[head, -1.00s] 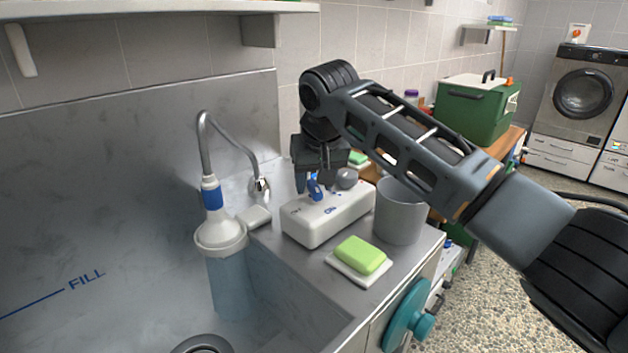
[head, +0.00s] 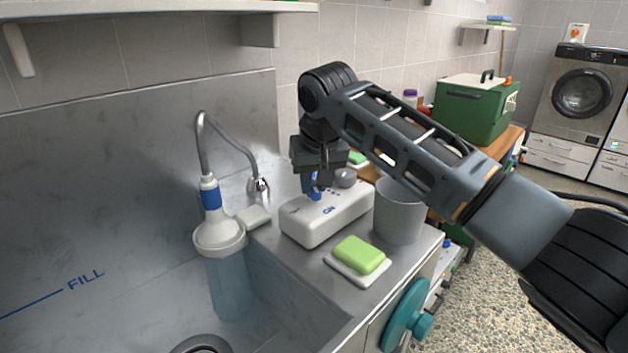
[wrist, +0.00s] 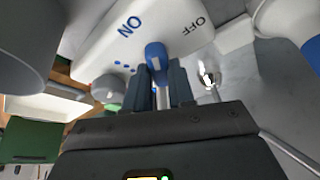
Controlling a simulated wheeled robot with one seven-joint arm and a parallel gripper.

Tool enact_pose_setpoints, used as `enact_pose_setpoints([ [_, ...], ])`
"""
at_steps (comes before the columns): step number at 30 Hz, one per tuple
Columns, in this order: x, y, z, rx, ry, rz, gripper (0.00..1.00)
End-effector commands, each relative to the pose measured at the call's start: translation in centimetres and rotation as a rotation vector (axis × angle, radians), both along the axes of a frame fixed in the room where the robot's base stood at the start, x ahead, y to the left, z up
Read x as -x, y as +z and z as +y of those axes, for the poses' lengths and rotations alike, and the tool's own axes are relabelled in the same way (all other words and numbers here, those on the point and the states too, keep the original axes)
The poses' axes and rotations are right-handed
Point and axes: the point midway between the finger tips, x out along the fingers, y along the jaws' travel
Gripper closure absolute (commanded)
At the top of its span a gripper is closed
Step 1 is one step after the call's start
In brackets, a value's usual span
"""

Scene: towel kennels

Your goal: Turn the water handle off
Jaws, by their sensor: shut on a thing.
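The water handle is a blue lever (head: 313,190) on a white box (head: 345,212) on the counter beside the sink. In the wrist view the blue handle (wrist: 155,56) stands between the printed ON label (wrist: 130,26) on the left and the OFF label (wrist: 194,27) on the right. My gripper (wrist: 159,84) is shut on the handle, one dark finger on each side of it. In the head view my gripper (head: 314,180) reaches down from above and its fingers partly hide the handle.
A grey cup (head: 398,218) and a green soap bar (head: 360,254) on a white dish are close to the right and front. A grey knob (head: 346,178) sits behind the handle.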

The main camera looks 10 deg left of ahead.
Motion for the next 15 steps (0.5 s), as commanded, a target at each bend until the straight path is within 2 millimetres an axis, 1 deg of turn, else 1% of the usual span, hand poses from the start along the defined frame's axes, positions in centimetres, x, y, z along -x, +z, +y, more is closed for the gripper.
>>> enact_pose_setpoints([
  [8,0.08,0.22,0.12,0.000,-0.066,0.002,1.00],
  [15,0.16,0.40,0.33,0.001,-0.232,0.004,1.00],
])
